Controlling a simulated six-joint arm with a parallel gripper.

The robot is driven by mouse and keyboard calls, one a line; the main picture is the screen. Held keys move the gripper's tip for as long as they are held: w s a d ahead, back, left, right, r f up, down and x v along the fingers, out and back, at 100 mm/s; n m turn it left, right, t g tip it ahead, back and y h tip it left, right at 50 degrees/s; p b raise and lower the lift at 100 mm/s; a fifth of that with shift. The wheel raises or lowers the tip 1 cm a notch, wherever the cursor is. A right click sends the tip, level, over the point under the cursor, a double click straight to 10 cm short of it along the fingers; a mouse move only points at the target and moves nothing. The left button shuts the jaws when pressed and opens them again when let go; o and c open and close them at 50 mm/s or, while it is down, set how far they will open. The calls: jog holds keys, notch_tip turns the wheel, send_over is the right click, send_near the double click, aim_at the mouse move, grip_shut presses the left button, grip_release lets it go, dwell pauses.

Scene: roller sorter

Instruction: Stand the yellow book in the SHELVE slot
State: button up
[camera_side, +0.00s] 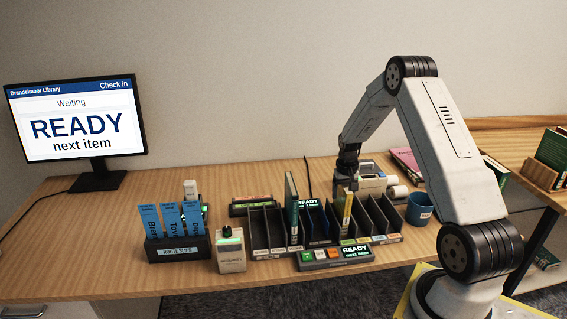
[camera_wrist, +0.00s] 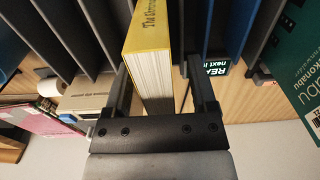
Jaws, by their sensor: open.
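The yellow book (camera_side: 347,210) stands upright, slightly tilted, between dark dividers in the right part of the slot rack (camera_side: 388,214). I cannot read which slot label lies under it. In the wrist view the yellow book (camera_wrist: 150,62) shows its cover edge and white pages between my fingers. My gripper (camera_side: 347,180) is at the top of the book. Its fingers (camera_wrist: 160,88) are open, one on each side of the book, with a clear gap on the right side. The book's lower end is hidden by the dividers.
A green book (camera_side: 291,208) stands in a slot farther left. A control panel reading READY (camera_side: 335,255) lies in front of the rack. A blue cup (camera_side: 419,209) stands to the right, a route slips holder (camera_side: 178,246) and security device (camera_side: 230,250) to the left.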

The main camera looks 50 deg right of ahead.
jog(key=shift+r, duration=3.9)
jog(key=s+a+r+n+t, duration=0.1)
jog(key=a+r+n, duration=0.15)
jog(key=a, duration=1.05)
jog(key=s+a+r+n+t, duration=0.15)
jog(key=a+n, duration=0.25)
jog(key=a, duration=1)
jog(key=s+a+n, duration=0.2)
jog(key=s+a, duration=0.4)
jog(key=a, duration=0.1)
jog(key=shift+f, duration=0.15)
jog(key=shift+w+n, duration=0.1)
jog(key=shift+n, duration=0.15)
